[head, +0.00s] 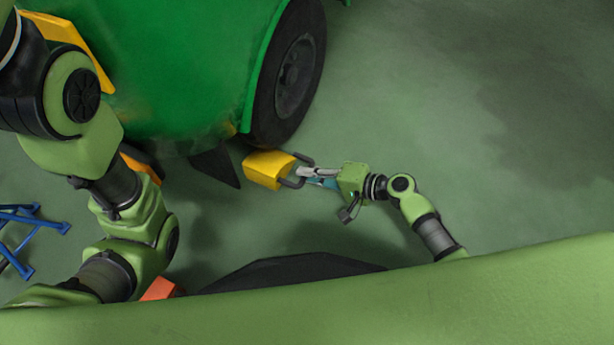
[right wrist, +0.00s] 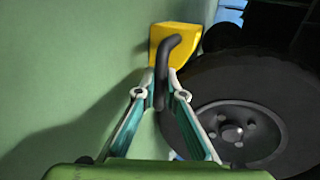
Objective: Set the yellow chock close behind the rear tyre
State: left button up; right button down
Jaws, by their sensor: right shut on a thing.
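The yellow chock (head: 266,171) is just below the rear tyre (head: 304,98) in the head view, beside the green vehicle's lower corner. A dark handle loop sticks out of its right side. My right gripper (head: 303,173) is shut on this handle. In the right wrist view the fingers (right wrist: 161,95) close around the dark handle (right wrist: 165,70), with the yellow chock (right wrist: 172,38) beyond them and the tyre (right wrist: 258,70) to the right. I cannot tell whether chock and tyre touch. My left arm comes in from the left, but its gripper is out of view.
The green vehicle body (head: 190,60) fills the upper left, with a dark flap (head: 216,166) hanging left of the chock. A blue frame (head: 28,232) stands at the far left. The floor (head: 440,90) at the right is clear.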

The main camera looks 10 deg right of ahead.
jog(key=shift+w+d+b, duration=0.55)
jog(key=shift+w+d, duration=0.1)
jog(key=shift+w, duration=0.25)
jog(key=c, duration=1.9)
grip_release()
jog(key=shift+f, duration=0.1)
jog(key=shift+p+v, duration=1.5)
jog(key=shift+v, duration=2.65)
jog(key=shift+s, duration=0.15)
